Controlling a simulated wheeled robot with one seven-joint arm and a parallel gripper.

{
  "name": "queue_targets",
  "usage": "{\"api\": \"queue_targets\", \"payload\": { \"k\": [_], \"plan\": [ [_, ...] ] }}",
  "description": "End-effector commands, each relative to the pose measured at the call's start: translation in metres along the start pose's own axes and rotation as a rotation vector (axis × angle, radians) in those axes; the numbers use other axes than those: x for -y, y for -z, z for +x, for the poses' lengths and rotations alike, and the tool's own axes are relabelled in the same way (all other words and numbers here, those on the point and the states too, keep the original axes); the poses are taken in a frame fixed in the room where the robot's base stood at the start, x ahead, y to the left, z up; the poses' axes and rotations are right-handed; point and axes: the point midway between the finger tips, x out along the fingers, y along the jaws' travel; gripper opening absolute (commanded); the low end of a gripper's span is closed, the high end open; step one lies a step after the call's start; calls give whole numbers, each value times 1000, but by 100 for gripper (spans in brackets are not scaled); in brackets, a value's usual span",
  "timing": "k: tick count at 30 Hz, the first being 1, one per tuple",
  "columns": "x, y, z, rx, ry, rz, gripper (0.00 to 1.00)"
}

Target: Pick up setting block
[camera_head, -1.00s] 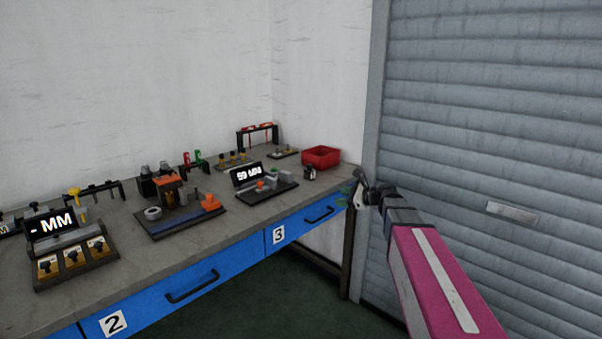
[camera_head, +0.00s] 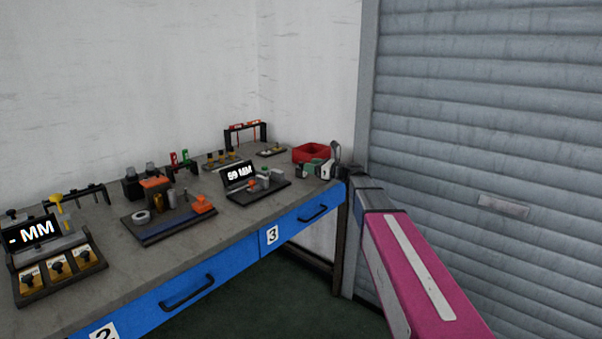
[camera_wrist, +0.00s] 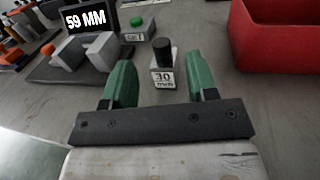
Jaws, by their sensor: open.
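The setting block (camera_wrist: 163,77) is a small pale block marked "30 mm" with a black knob on top. It stands upright on the bench in the wrist view, in line with the gap between my fingers. My gripper (camera_wrist: 158,75) is open, with one green finger on each side of the block's line; I cannot tell how far the block is inside the jaws. In the head view my gripper (camera_head: 316,169) is over the bench's right end, in front of the red bin, and the block cannot be made out there.
A red bin (camera_wrist: 275,40) stands close on the right. A fixture with a "59 MM" display (camera_wrist: 86,20) is on the left, with a small green-topped block (camera_wrist: 135,32) beside it. The bench (camera_head: 225,205) has more fixtures further left; a shutter (camera_head: 480,130) is at right.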

Motion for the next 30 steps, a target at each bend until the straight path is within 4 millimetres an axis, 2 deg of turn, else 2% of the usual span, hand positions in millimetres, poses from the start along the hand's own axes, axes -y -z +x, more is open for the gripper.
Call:
{"api": "queue_targets", "payload": {
  "k": [9,17,21,22,30],
  "plan": [
    [3,0,42,0,-2,-1,53],
    [2,0,45,0,-1,-1,53],
    [2,0,45,0,-1,-1,7],
    [2,0,45,0,-1,-1,0],
    [2,0,45,0,-1,-1,0]
  ]
}}
